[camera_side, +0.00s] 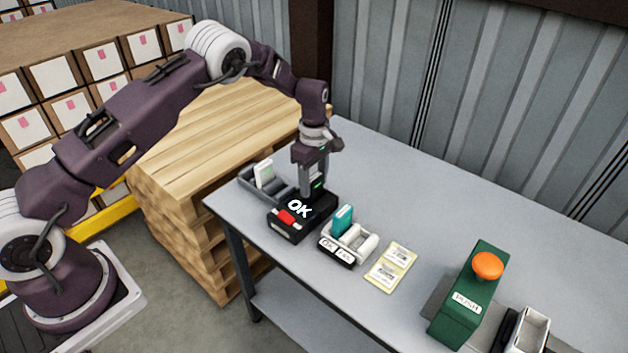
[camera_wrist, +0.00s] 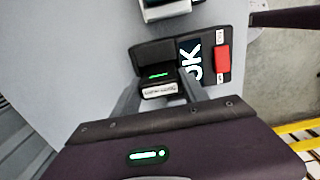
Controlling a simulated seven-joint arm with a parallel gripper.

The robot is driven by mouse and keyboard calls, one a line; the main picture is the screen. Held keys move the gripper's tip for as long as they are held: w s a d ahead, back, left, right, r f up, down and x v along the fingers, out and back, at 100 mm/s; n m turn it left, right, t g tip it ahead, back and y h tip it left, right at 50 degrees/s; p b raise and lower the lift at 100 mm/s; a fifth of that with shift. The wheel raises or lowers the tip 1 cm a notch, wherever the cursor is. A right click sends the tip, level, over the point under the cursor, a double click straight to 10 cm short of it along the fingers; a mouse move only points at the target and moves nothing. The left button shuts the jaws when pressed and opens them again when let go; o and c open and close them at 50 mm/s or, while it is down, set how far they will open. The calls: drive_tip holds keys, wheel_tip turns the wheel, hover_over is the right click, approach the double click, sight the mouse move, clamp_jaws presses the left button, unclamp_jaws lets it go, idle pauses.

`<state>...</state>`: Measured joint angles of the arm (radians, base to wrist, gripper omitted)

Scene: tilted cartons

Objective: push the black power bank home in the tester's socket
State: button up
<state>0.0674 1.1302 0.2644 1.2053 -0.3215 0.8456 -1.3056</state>
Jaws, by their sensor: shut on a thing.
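The black tester (camera_side: 290,228) sits on the grey table, with a red button at its front. Its display reads "OK" and also shows in the wrist view (camera_wrist: 191,62). The black power bank (camera_wrist: 160,90) stands at the tester's socket end, with a green light strip on top and a white label on its side. My gripper (camera_side: 313,188) is shut on the power bank from above, one finger on each side in the wrist view (camera_wrist: 160,84). The power bank's lower end is hidden, so I cannot tell how deep it sits.
A grey rack (camera_side: 246,181) with a white power bank (camera_side: 264,173) stands left of the tester. A white two-part tray (camera_side: 368,243) to the right holds a teal power bank (camera_side: 342,219). Beyond are a yellow card (camera_side: 391,267) and a green box (camera_side: 462,310) with an orange button. The back table is clear.

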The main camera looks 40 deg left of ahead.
drive_tip(key=shift+f, duration=0.5)
idle(0.6)
drive_tip(key=o, duration=1.4)
drive_tip(key=shift+c, duration=0.2)
drive_tip(key=c, duration=0.4)
drive_tip(key=shift+o, duration=0.2)
drive_tip(key=shift+r, duration=0.15)
drive_tip(key=shift+r, duration=3.9)
